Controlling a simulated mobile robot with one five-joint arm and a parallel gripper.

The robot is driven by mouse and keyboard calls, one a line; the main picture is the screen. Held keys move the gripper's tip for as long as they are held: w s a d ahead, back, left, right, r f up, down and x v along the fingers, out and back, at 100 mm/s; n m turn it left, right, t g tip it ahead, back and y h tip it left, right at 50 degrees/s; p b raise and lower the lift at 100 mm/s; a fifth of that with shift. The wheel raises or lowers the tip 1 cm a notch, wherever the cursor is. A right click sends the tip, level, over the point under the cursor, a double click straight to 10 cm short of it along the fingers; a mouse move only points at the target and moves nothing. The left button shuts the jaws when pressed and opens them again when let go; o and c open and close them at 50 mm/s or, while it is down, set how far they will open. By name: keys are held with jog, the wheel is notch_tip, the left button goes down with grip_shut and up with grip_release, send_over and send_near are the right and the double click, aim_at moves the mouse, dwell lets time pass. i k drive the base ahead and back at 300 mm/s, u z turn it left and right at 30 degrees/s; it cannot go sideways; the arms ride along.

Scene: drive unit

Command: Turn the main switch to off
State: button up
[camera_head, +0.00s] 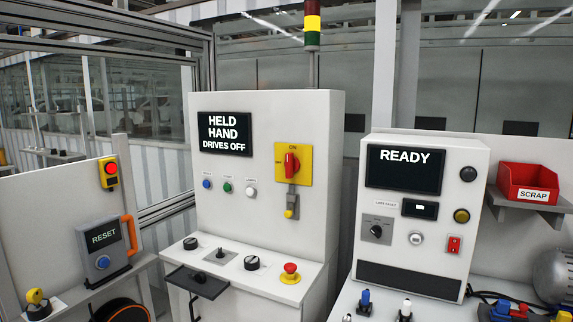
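The main switch (291,163) is a red rotary handle on a yellow plate (306,176), on the right part of the middle cabinet's upright front. A small "ON" label shows above the handle, and a smaller mark to its left is too small to read surely. The handle looks roughly upright, towards "ON". A grey hasp-like piece with a yellow end (291,212) hangs just below the plate. My gripper is not in view, and nothing touches the switch.
The middle cabinet's screen (224,133) reads "HELD HAND DRIVES OFF". A red emergency button (290,269) and black knobs stand on the ledge below. A black tray-like piece (197,282) juts forward. The "READY" cabinet (460,250) stands right, the "RESET" unit (103,248) left.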

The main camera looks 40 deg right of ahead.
aim_at(292, 164)
jog(key=i, duration=0.85)
jog(key=u, duration=0.05)
